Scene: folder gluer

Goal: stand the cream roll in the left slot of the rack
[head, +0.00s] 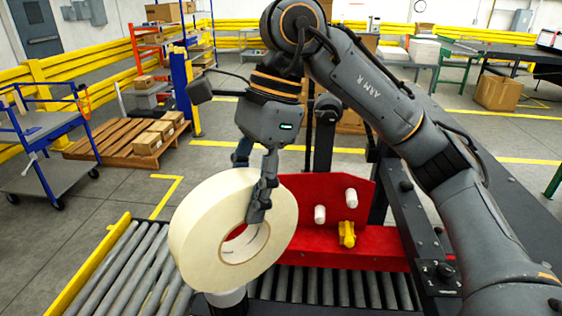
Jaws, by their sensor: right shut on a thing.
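The cream roll (190,235) is a wide ring with a pale core, held upright and facing partly towards me. My right gripper (260,200) comes down from above and is shut on the roll's wall, with one finger over the near face and reaching to the core hole. The other finger is hidden behind the roll. The roll is in front of the left part of a red panel (325,190). No rack with slots can be made out clearly. My left gripper is not in view.
A roller conveyor (110,275) with a yellow edge runs at the lower left. More rollers (330,288) lie below the red panel, which carries two white pegs (320,214) and a yellow knob (347,234). A white-and-black cylindrical thing (226,298) is partly hidden below the roll.

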